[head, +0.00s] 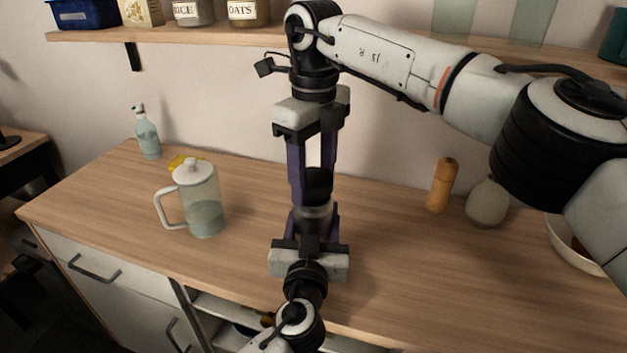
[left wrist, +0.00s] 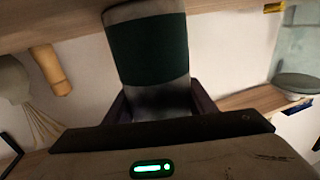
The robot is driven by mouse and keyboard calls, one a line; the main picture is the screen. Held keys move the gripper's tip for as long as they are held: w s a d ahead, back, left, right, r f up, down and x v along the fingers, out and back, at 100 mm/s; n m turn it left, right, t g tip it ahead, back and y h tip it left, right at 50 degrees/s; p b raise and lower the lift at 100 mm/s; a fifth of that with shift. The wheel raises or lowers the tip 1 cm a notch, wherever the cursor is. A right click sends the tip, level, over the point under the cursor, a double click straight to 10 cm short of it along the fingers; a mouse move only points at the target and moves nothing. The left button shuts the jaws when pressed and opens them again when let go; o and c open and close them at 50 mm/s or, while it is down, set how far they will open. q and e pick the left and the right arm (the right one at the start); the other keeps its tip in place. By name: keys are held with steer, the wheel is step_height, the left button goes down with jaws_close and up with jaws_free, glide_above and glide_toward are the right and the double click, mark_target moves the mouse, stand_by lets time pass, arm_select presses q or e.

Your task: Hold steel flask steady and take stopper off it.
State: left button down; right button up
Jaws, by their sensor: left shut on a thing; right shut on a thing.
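The steel flask (head: 314,213) stands at the middle of the counter in the head view, largely hidden by my grippers. It also shows in the left wrist view (left wrist: 148,55), upside down in that picture, with a dark green band. My left gripper (head: 316,217) reaches in from the front, shut on the flask, one finger at each side. My right gripper (head: 314,188) points down from above, shut on the dark stopper (head: 318,182) at the flask's top. I cannot tell whether the stopper is seated or slightly raised.
A glass pitcher (head: 203,207) with a white lid stands left, before a spray bottle (head: 148,135) and a yellow item (head: 180,160). A wooden mill (head: 441,185), a pale vase (head: 487,204) and a bowl (head: 577,250) stand right. A shelf (head: 380,40) with jars runs above.

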mark_target(314, 176)
steer(key=shift+r, duration=0.4)
steer(key=shift+r, duration=2)
arm_select(q)
steer(key=c, duration=0.7)
jaws_free()
